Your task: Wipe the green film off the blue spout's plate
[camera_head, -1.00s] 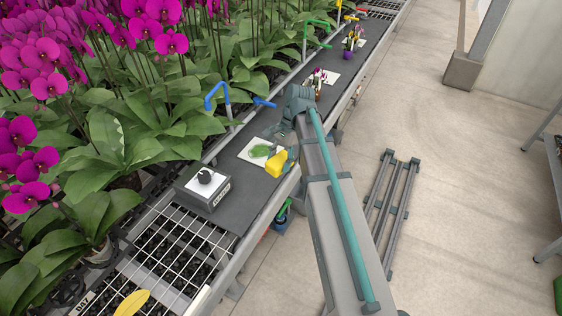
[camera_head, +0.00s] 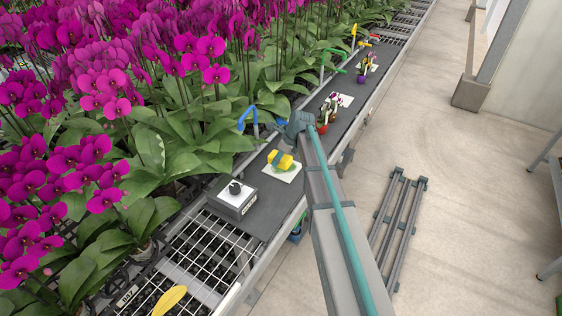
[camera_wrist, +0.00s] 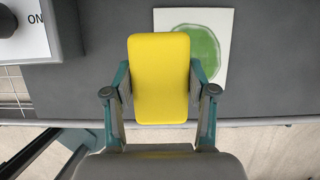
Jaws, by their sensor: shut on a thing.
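The blue spout (camera_head: 247,120) arches at the bench's plant-side edge. Its plate, a pale square (camera_head: 294,177), lies flat on the dark bench top. In the wrist view the plate (camera_wrist: 223,75) carries a roundish green film (camera_wrist: 205,45). My gripper (camera_wrist: 161,88) is shut on a yellow sponge (camera_wrist: 161,55), one finger on each side. The sponge (camera_head: 284,162) hides most of the plate's middle in the head view. In the wrist view it overlaps the plate's left part and hides the film's left edge. I cannot tell whether it touches the plate.
A grey box with a black knob (camera_head: 235,188) stands left of the plate. Farther along are a potted flower (camera_head: 331,107), another pale plate (camera_head: 346,100) and a green spout (camera_head: 324,62). Orchids crowd the bench's far side. A wire grid (camera_head: 205,255) lies at the near end.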

